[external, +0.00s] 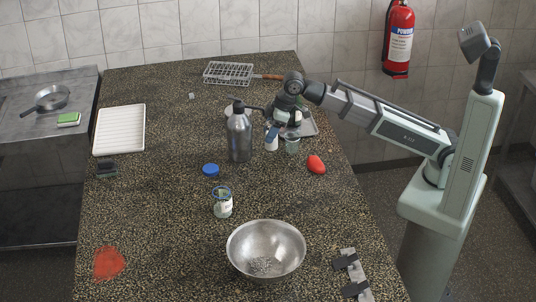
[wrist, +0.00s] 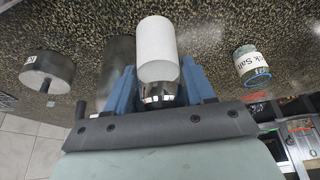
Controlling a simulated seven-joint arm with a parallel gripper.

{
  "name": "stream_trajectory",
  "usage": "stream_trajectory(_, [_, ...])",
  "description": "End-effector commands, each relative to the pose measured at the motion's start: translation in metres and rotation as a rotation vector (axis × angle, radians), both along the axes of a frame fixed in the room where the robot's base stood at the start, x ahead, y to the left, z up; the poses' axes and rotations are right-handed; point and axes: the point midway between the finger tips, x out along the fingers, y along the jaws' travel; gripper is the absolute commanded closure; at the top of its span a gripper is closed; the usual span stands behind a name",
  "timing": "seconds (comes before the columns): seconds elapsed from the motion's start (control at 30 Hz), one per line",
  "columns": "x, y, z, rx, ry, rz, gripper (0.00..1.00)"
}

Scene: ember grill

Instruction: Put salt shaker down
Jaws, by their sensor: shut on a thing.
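The salt shaker (wrist: 156,42) has a white cylindrical body and a shiny metal top. In the wrist view my gripper (wrist: 158,72) has its blue fingers on either side of the metal top, shut on it. In the external view my gripper (external: 272,134) is just right of the tall grey metal bottle (external: 239,138), with the white shaker (external: 271,146) below the fingers. The shaker looks about upright, low over the speckled counter (external: 170,210). I cannot tell whether its base touches the counter.
A small greenish cup (external: 292,145) is close on the right, beside a metal tray (external: 308,127). A red object (external: 316,164), a blue lid (external: 211,170), a labelled jar (external: 223,208) and a steel bowl (external: 266,240) stand nearer the camera. The left-middle counter is mostly clear.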

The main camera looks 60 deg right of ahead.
Motion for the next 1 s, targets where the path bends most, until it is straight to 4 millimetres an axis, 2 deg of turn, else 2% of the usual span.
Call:
stream_trajectory(0.17, [-0.017,0.024,0.003,-0.001,0.003,0.045,0.86])
stream_trajectory(0.47, [-0.048,0.106,0.0,-0.011,0.022,0.164,0.86])
stream_trajectory(0.63, [-0.048,0.147,0.004,-0.007,0.026,0.221,0.86])
stream_trajectory(0.7, [-0.041,0.154,0.007,-0.001,0.018,0.238,0.86])
stream_trajectory(0.83, [-0.042,0.154,0.003,0.003,0.003,0.272,0.86])
stream_trajectory(1.0, [-0.043,0.153,-0.016,0.001,0.001,0.279,0.86])
